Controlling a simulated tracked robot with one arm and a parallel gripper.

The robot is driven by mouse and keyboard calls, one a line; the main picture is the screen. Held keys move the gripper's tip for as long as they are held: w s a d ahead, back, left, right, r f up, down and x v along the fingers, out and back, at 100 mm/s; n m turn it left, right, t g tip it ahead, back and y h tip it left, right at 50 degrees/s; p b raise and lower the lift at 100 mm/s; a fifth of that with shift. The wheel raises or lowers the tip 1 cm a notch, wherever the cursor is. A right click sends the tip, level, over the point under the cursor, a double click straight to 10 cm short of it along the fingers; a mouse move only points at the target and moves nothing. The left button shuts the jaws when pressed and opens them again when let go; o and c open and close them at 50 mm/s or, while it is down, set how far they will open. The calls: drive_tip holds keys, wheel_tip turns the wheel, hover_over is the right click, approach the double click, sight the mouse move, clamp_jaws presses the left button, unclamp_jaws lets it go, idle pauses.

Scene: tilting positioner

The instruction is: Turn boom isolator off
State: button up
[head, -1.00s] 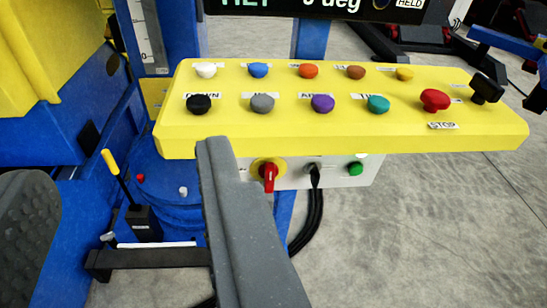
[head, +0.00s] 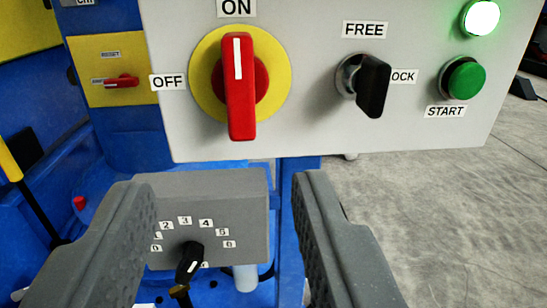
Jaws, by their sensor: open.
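A red rotary handle (head: 240,85) sits on a yellow disc (head: 205,85) on a pale grey panel in the head view. It stands upright, and its white mark points up at the ON label; OFF is to its left. No boom label is readable. My gripper (head: 231,182) is open and empty, its two dark grey fingers below the panel. The red handle lies above and ahead of the gap between the fingertips, and they look apart from it. A smaller red handle (head: 122,81) lies level on a yellow plate (head: 105,48) at left, near a RESET label.
A black FREE/LOCK selector (head: 373,86), a green START button (head: 466,80) and a lit green lamp (head: 481,18) share the panel (head: 310,120). Below is a grey box (head: 210,190) with numbered marks and a black knob (head: 191,258). Concrete floor is open at right.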

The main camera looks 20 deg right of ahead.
sight(240, 98)
drive_tip(key=b+x, duration=0.1)
drive_tip(key=x, duration=0.3)
drive_tip(key=b+x, duration=0.1)
drive_tip(key=x, duration=0.4)
drive_tip(key=b+x, duration=0.1)
drive_tip(key=x, duration=0.3)
drive_tip(key=shift+w+d+f, duration=0.25)
drive_tip(key=shift+d+f, duration=0.1)
clamp_jaws()
